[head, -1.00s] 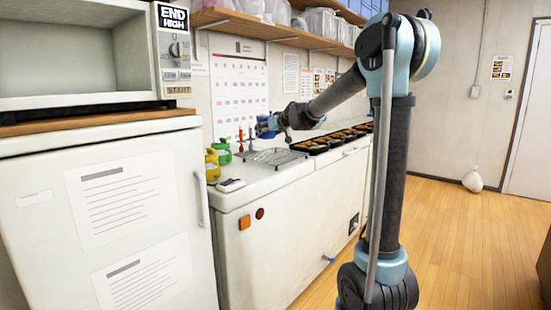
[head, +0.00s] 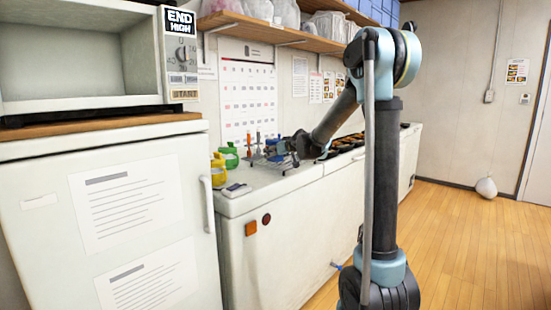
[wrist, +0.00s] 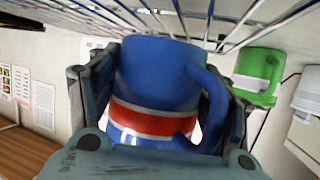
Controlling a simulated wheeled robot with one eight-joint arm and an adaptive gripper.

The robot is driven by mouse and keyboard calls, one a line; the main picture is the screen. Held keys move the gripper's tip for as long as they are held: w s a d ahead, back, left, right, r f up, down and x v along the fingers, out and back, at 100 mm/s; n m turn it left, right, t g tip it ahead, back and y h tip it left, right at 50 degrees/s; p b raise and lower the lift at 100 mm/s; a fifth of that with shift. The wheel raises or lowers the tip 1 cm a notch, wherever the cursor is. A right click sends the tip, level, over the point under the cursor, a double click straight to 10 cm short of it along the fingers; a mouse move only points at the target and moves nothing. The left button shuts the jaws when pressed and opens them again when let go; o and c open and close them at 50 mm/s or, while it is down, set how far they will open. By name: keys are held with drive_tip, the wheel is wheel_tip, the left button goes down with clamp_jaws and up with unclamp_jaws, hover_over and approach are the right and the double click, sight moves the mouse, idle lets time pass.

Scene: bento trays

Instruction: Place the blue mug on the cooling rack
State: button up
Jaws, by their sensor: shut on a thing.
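The blue mug (wrist: 160,75) has a red band with white edges and fills the middle of the wrist view. My gripper (wrist: 162,90) is shut on it, one finger on each side, with the mug's handle by the right finger. The wire cooling rack (head: 285,171) stands on the white counter. Its wires run across the top of the wrist view, which looks upside down, close to the mug's end. I cannot tell whether mug and rack touch.
Dark trays (head: 347,143) of food line the counter to the right. A wooden shelf (head: 285,32) hangs above.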

drive_tip(key=shift+f, duration=0.5)
drive_tip(key=o, duration=1.5)
drive_tip(key=shift+s, duration=0.1)
drive_tip(key=shift+v, duration=6)
drive_tip(key=s+d+f+m+g+h, duration=0.2)
drive_tip(key=s+d+f, duration=0.5)
drive_tip(key=s, duration=0.7)
drive_tip(key=s+d+f+m+g+h, duration=0.2)
drive_tip(key=s+d+f+g, duration=0.2)
drive_tip(key=s, duration=1.1)
drive_tip(key=s+d+f+m+g+h, duration=0.1)
drive_tip(key=s+d+f+g+h, duration=0.2)
drive_tip(key=s+d+f, duration=0.7)
drive_tip(key=s+f, duration=0.2)
drive_tip(key=s, duration=0.2)
drive_tip(key=shift+s+f+m, duration=0.15)
drive_tip(key=shift+m, duration=0.25)
drive_tip(key=shift+d, duration=0.15)
